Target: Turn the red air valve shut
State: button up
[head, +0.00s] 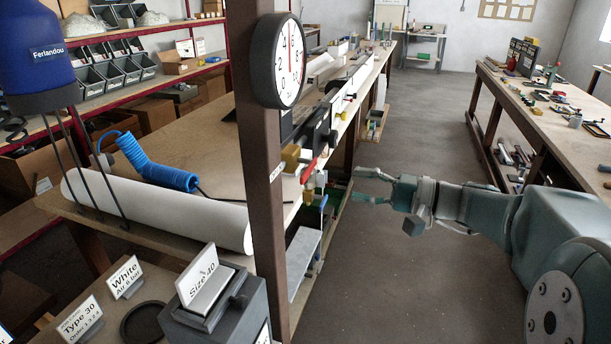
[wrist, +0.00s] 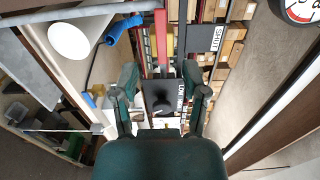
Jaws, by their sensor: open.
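The red air valve handle (head: 309,171) shows in the head view as a short slanted lever on fittings beside the brown post, below the round gauge (head: 290,60). My gripper (head: 358,185) is open and empty, to the right of the handle with a visible gap. In the wrist view my gripper (wrist: 160,78) has its two fingers spread. A red bar (wrist: 161,42) shows beyond the fingertips; I cannot tell if it is the handle or a shelf part. A label reading SHUT (wrist: 217,38) is to its right. A dark plate with lettering (wrist: 160,97) lies between the fingers.
The brown post (head: 262,180) stands left of the valve. A blue coiled hose (head: 155,165) and a white roll (head: 160,208) lie on the bench behind it. The floor aisle (head: 400,110) is clear. Another workbench (head: 540,105) with tools stands at the right.

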aim_at(307, 177)
jog(key=x, duration=1.1)
jog(key=shift+s+f, duration=0.1)
jog(key=shift+s, duration=0.05)
grip_shut()
